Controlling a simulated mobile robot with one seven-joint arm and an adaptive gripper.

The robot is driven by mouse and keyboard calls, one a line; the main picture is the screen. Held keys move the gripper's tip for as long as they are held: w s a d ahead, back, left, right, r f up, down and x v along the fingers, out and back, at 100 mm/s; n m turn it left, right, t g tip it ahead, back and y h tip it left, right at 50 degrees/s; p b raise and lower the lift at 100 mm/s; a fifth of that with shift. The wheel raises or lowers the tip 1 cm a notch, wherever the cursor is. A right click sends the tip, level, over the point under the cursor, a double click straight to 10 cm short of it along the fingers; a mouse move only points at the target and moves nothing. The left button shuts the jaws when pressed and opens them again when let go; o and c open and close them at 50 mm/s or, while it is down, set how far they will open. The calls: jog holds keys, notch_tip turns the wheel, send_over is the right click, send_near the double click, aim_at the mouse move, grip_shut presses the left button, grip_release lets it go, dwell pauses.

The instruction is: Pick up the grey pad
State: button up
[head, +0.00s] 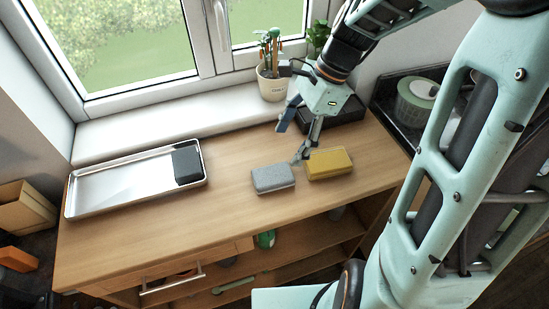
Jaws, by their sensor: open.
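My gripper (292,146) is open and empty. It hangs above and behind the two pads, with one finger reaching down close to the gap and the other up to the left. I cannot tell whether the lower fingertip touches anything.
A metal tray (120,187) with a black block (187,164) at its right end lies on the left. A potted plant (272,84) stands on the windowsill. A black tray (343,112) sits behind my gripper. The counter between the metal tray and the grey pad is clear.

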send_over(275, 174)
jog(key=d, duration=0.2)
jog(key=f, duration=0.4)
jog(key=shift+w+a+f, duration=0.1)
jog(key=shift+w+f, duration=0.1)
jog(key=shift+w, duration=0.15)
jog(key=shift+x, duration=3.05)
jog(key=shift+d+f, duration=0.25)
jog(key=shift+f, duration=0.05)
jog(key=c, duration=1)
jog(key=shift+r, duration=0.1)
